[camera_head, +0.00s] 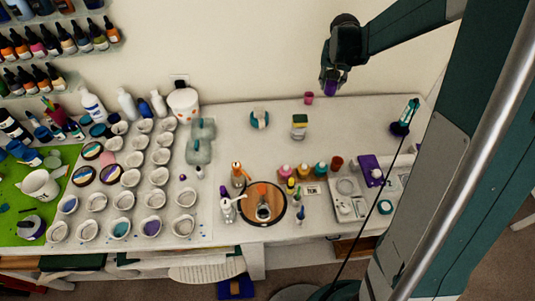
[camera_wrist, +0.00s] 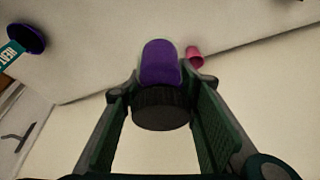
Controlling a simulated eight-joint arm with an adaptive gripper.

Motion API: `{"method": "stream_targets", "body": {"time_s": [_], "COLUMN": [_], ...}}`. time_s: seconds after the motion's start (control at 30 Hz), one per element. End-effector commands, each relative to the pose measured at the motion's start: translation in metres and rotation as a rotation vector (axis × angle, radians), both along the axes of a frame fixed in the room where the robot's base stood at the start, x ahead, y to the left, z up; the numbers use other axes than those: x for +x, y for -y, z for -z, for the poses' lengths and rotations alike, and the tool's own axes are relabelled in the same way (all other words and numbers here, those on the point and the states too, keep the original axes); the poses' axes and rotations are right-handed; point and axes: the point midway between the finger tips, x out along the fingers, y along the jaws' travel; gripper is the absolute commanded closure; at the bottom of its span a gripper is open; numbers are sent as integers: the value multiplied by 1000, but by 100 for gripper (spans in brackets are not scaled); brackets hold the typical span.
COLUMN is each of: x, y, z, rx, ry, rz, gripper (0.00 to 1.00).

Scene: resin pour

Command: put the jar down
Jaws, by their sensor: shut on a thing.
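My gripper (camera_head: 333,80) is high at the upper right of the head view, near the wall and above the back of the table (camera_head: 240,125). In the wrist view my gripper (camera_wrist: 160,112) is shut on a jar (camera_wrist: 160,62) with a purple body and a dark ribbed lid, one finger on each side. In the head view the jar (camera_head: 331,88) shows only as a small purple patch between the fingers. It is held well clear of the tabletop.
A pink cup (camera_head: 309,98) stands at the table's back, close below my gripper; it also shows in the wrist view (camera_wrist: 194,56). The tabletop right of the sponge is mostly clear.

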Motion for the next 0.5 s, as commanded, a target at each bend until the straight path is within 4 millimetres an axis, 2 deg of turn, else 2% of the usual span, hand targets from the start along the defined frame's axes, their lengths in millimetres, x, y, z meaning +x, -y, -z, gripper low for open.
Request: {"method": "stream_targets", "body": {"time_s": [0.03, 0.1, 0.5], "x": [-6, -13, -67], "y": [-19, -42, -162], "z": [1, 1, 5], "rx": [1, 1, 5], "ry": [1, 2, 12], "rz": [-34, -80, -340], "gripper": [82, 82, 82]}}
